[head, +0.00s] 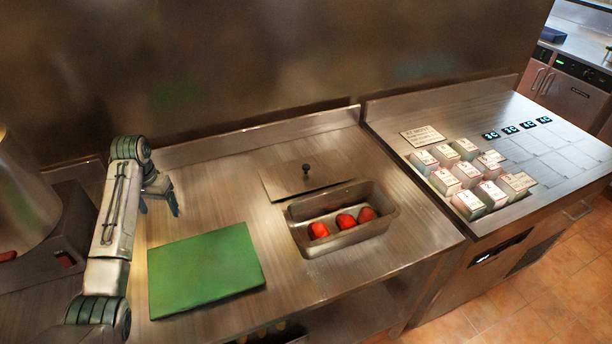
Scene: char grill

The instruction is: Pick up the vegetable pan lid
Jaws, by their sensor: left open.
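The pan lid (287,181) is a flat metal sheet with a small dark knob (306,168) on top. It lies on the steel counter behind the vegetable pan, and its front edge meets or overlaps the pan's back rim; I cannot tell which. The vegetable pan (366,231) is a rectangular metal tray with red vegetables (345,221) inside, open to view. My left gripper (160,209) is open and empty, above the counter to the left of the lid, behind the green board. My right gripper is not in view.
A green cutting board (205,268) lies at the front left of the counter (215,207). A steel wall rises behind. Several small labelled boxes (468,175) stand on the right counter. A round metal vessel (22,195) stands at the far left.

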